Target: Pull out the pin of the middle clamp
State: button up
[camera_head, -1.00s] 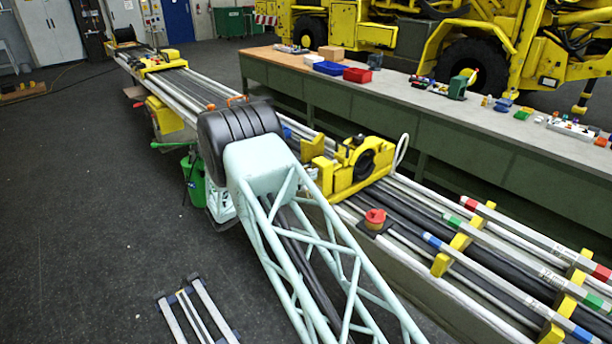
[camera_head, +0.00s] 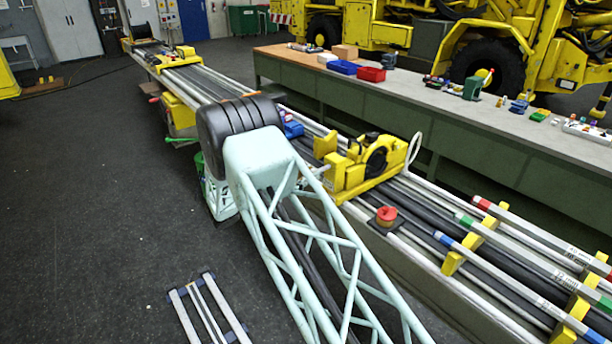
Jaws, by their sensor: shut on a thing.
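A yellow clamp (camera_head: 345,178) with a dark round opening sits across the boom, right of my arm. Another yellow clamp (camera_head: 176,58) sits near the boom's far end. I cannot tell which one is the middle clamp, and I make out no pin. My pale green lattice arm with its black ribbed joint covers part of the boom between them. My gripper is hidden behind that joint, so its jaws and anything in them do not show. A blue part (camera_head: 292,127) shows on the boom just right of the joint.
A red knob (camera_head: 386,214) stands on the boom's near edge. Banded rods (camera_head: 500,238) lie along the boom's right part. A long workbench (camera_head: 440,112) with bins and small parts runs behind.

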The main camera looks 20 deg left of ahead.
jog(key=shift+s, duration=0.1)
jog(key=o, duration=0.8)
jog(key=shift+a, duration=0.1)
jog(key=shift+o, duration=1.4)
jog(key=shift+s+a, duration=0.1)
jog(key=shift+s, duration=0.05)
jog(key=v, duration=1.1)
jog(key=shift+s+a, duration=0.2)
jog(key=shift+s, duration=0.1)
jog(key=shift+d, duration=0.1)
